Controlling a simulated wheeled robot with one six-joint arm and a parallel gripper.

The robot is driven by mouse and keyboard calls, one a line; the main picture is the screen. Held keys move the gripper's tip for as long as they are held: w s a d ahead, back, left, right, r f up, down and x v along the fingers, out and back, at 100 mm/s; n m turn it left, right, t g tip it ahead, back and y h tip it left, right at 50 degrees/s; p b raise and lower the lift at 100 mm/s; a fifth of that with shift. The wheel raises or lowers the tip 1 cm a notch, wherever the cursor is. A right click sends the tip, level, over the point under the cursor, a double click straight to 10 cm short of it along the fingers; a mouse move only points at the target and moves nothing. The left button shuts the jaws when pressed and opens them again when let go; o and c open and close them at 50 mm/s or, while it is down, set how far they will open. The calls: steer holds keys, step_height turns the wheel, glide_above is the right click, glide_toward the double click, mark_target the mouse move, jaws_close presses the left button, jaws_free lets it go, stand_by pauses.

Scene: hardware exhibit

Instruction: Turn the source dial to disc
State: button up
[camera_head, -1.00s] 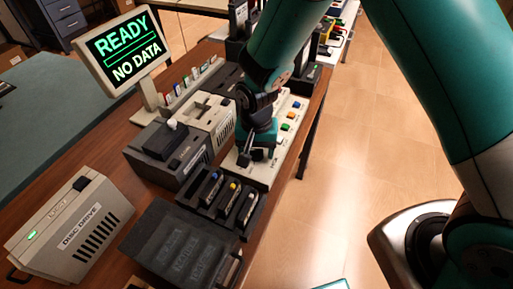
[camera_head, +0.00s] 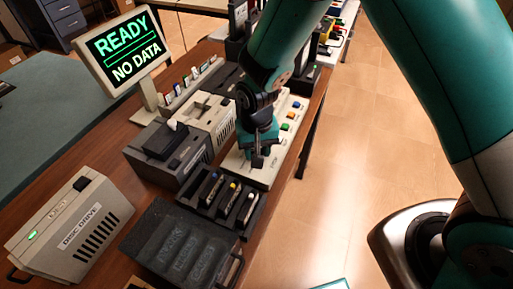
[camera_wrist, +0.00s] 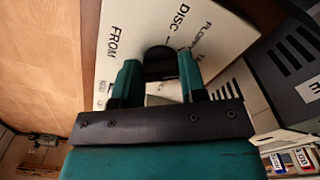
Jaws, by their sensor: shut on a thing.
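My gripper (camera_head: 258,158) is over the near end of the cream control panel (camera_head: 240,167). In the wrist view, its two teal fingers (camera_wrist: 159,78) are shut on the black source dial (camera_wrist: 160,57), one on each side. The panel (camera_wrist: 222,58) there bears the printed words FROM, DISC and the partly visible FLOPPY. DISC stands just beyond the dial, FROM to its left and FLOPPY to its right. The dial's pointer mark is not clear. In the head view, my gripper hides the dial.
Coloured buttons (camera_head: 289,116) line the panel's far part. A black tray (camera_head: 222,200) with several slots and a dark case (camera_head: 180,245) lie nearer. A disc drive (camera_head: 75,230) and a screen reading READY, NO DATA (camera_head: 124,47) stand left. The floor (camera_head: 360,150) is free right.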

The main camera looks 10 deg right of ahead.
steer(key=n, duration=0.6)
steer(key=shift+d, duration=0.1)
steer(key=n, duration=0.6)
steer(key=shift+w+n, duration=0.15)
steer(key=shift+n, duration=0.25)
steer(key=o, duration=0.9)
steer(key=shift+d, duration=0.1)
steer(key=shift+r, duration=0.1)
step_height(320, 180, up, 17)
steer(key=shift+r+b, duration=0.15)
steer(key=shift+b, duration=0.15)
